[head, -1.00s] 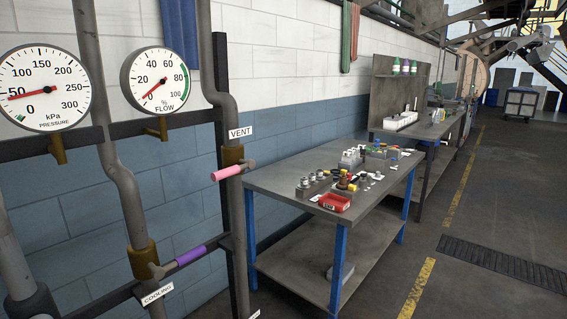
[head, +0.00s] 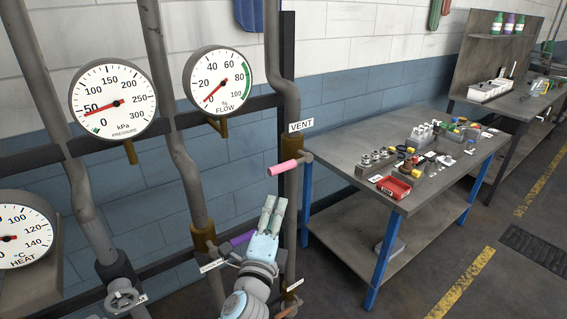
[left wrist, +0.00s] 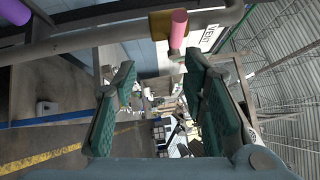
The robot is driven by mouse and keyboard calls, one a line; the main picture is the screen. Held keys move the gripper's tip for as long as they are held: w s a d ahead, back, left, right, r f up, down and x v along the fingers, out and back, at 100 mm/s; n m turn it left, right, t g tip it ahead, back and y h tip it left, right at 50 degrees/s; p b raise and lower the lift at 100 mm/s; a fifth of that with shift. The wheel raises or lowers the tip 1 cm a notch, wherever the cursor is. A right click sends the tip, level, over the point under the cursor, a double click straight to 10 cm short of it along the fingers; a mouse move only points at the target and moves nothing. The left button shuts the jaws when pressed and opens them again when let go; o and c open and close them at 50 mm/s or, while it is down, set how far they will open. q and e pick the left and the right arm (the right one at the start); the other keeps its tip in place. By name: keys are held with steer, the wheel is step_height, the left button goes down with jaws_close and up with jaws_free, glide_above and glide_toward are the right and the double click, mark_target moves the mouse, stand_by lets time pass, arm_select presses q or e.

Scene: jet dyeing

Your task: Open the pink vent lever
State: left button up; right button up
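The pink vent lever (head: 284,168) sticks out to the left from the vent pipe, just below the VENT label (head: 301,125). My left gripper (head: 273,205) is below the lever with its fingers pointing up towards it, not touching it. In the left wrist view the pink lever (left wrist: 179,30) shows at the top, beyond the fingertips, and the green pads of my left gripper (left wrist: 160,72) stand apart with nothing between them. My right gripper is not in view.
A purple lever (head: 242,238) is close beside my left gripper, partly hidden by it. Pressure (head: 113,99) and flow (head: 217,79) gauges hang on the pipe frame. A valve wheel (head: 122,298) is low at left. A workbench (head: 340,156) with small parts stands right.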

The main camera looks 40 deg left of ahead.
mark_target(283, 171)
arm_select(q)
steer(key=shift+y, duration=0.3)
steer(key=r+x, duration=0.1)
steer(key=x, duration=0.8)
steer(key=r+p+x, duration=0.1)
steer(key=x, duration=0.4)
steer(key=shift+r, duration=0.3)
steer(key=shift+c, duration=0.6)
jaws_close()
